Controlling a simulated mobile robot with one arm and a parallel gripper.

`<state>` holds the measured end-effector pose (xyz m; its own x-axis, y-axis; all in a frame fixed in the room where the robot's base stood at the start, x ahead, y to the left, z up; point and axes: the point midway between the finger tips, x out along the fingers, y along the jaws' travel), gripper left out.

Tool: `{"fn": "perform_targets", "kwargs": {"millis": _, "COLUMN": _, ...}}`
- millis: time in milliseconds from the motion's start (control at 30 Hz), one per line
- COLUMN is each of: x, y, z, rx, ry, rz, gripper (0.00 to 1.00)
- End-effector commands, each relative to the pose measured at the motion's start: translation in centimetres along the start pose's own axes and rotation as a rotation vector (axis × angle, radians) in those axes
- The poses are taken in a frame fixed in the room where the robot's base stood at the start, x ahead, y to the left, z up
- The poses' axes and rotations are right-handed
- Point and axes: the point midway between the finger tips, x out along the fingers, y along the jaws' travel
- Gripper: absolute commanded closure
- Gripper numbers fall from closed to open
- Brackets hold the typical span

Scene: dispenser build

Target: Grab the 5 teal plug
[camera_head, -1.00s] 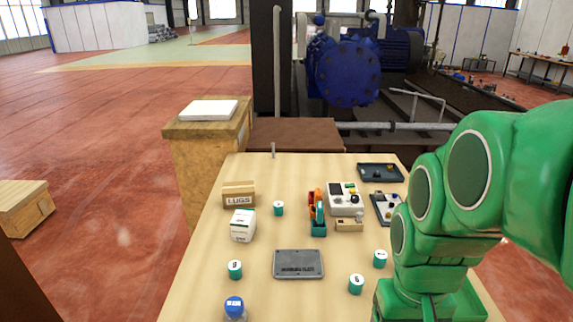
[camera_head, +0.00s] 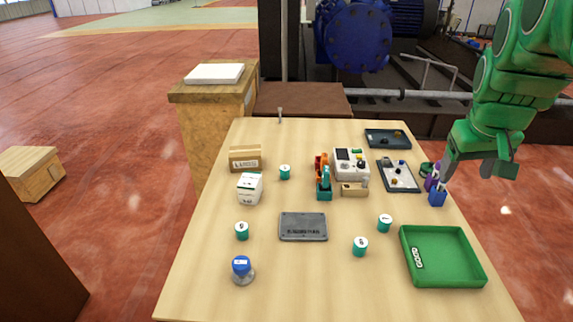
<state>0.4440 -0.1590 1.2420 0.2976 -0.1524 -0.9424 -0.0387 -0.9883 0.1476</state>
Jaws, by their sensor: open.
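Several teal plugs with white, dark-marked tops stand on the wooden table. One teal plug (camera_head: 360,246) is at the front right of the grey plate, and another plug (camera_head: 385,223) is just behind and right of it. A third plug (camera_head: 242,231) stands left of the plate, and a further plug (camera_head: 285,172) is farther back near the boxes. The marks are too small for me to tell surely which is the 5. My gripper (camera_head: 479,167) is open and empty, raised at the right side of the table, apart from all the plugs.
A green tray (camera_head: 408,263) lies at the front right. Blue and purple holders (camera_head: 437,198) stand near my gripper. A grey plate (camera_head: 303,227) lies mid-table, with a blue-capped jar (camera_head: 242,270) at front left. Dark trays (camera_head: 388,139) and a tool holder (camera_head: 324,192) sit farther back.

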Motion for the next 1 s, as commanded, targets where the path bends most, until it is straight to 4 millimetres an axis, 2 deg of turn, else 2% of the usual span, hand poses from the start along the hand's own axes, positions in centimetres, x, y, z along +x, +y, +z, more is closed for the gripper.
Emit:
{"fn": "perform_targets", "kwargs": {"millis": 367, "x": 2.7, "y": 1.7, "z": -5.1, "rx": -0.267, "ry": 0.084, "rz": 0.163, "gripper": 0.31}}
{"fn": "perform_targets", "kwargs": {"millis": 467, "x": 3.8, "y": 2.1, "z": -7.2, "rx": -0.391, "ry": 0.112, "rz": 0.231, "gripper": 0.31}}
{"fn": "perform_targets", "kwargs": {"millis": 633, "x": 6.1, "y": 1.9, "z": -12.2, "rx": -0.694, "ry": 0.167, "rz": 0.384, "gripper": 0.31}}
{"fn": "perform_targets", "kwargs": {"millis": 767, "x": 7.7, "y": 0.7, "z": -16.2, "rx": -0.953, "ry": 0.208, "rz": 0.504, "gripper": 0.31}}
{"fn": "perform_targets", "kwargs": {"millis": 867, "x": 8.8, "y": -1.0, "z": -19.2, "rx": -1.157, "ry": 0.243, "rz": 0.594, "gripper": 0.31}}
{"fn": "perform_targets", "kwargs": {"millis": 1000, "x": 10.4, "y": -4.6, "z": -22.9, "rx": -1.450, "ry": 0.293, "rz": 0.716, "gripper": 0.31}}
